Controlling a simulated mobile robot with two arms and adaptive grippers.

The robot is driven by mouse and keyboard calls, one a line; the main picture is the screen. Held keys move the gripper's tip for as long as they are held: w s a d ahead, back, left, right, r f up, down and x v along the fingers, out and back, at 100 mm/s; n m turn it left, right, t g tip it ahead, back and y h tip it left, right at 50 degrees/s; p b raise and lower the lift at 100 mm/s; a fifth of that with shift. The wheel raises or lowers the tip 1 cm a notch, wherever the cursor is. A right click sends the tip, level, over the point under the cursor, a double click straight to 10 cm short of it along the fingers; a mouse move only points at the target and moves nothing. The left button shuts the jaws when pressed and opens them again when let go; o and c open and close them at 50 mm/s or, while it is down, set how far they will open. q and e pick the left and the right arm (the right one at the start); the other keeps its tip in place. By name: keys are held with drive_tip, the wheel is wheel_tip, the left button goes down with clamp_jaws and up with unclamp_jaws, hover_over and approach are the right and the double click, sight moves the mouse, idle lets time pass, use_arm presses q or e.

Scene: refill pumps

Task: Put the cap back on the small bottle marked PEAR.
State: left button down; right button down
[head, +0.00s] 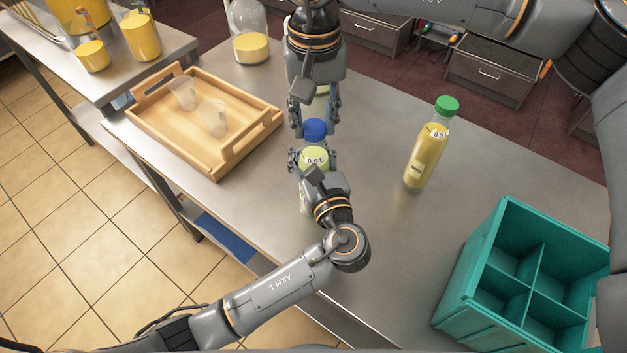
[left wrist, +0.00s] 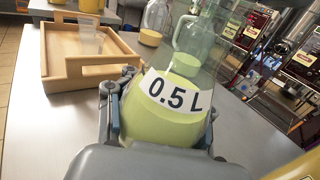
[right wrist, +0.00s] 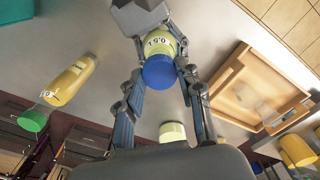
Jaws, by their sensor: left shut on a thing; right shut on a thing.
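A small clear bottle with pale yellow-green liquid and a 0.5 L label (head: 316,162) stands upright over the steel table. It also shows in the left wrist view (left wrist: 165,105), its top out of frame. I can read no PEAR mark. My left gripper (head: 315,157) is shut around its body. The blue cap (head: 314,133) is at the bottle's mouth, and in the right wrist view (right wrist: 159,72) it hides the neck. My right gripper (head: 315,124) comes from the far side and is shut on the cap. I cannot tell whether the cap is seated.
A green-capped yellow bottle (head: 427,148) stands to the right. A teal divided crate (head: 462,285) is at the front right. A wooden tray (head: 215,172) with two clear cups is at the left. A large jar (head: 249,45) stands behind it.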

drive_tip(key=m, duration=1.2)
drive_tip(key=shift+m, duration=0.4)
drive_tip(key=m, duration=0.5)
drive_tip(key=shift+m, duration=0.3)
drive_tip(key=m, duration=0.3)
drive_tip(key=shift+f, duration=0.1)
drive_tip(key=m, duration=0.9)
drive_tip(key=shift+m, duration=0.4)
drive_tip(key=m, duration=0.4)
drive_tip(key=c, duration=0.8)
unclamp_jaws()
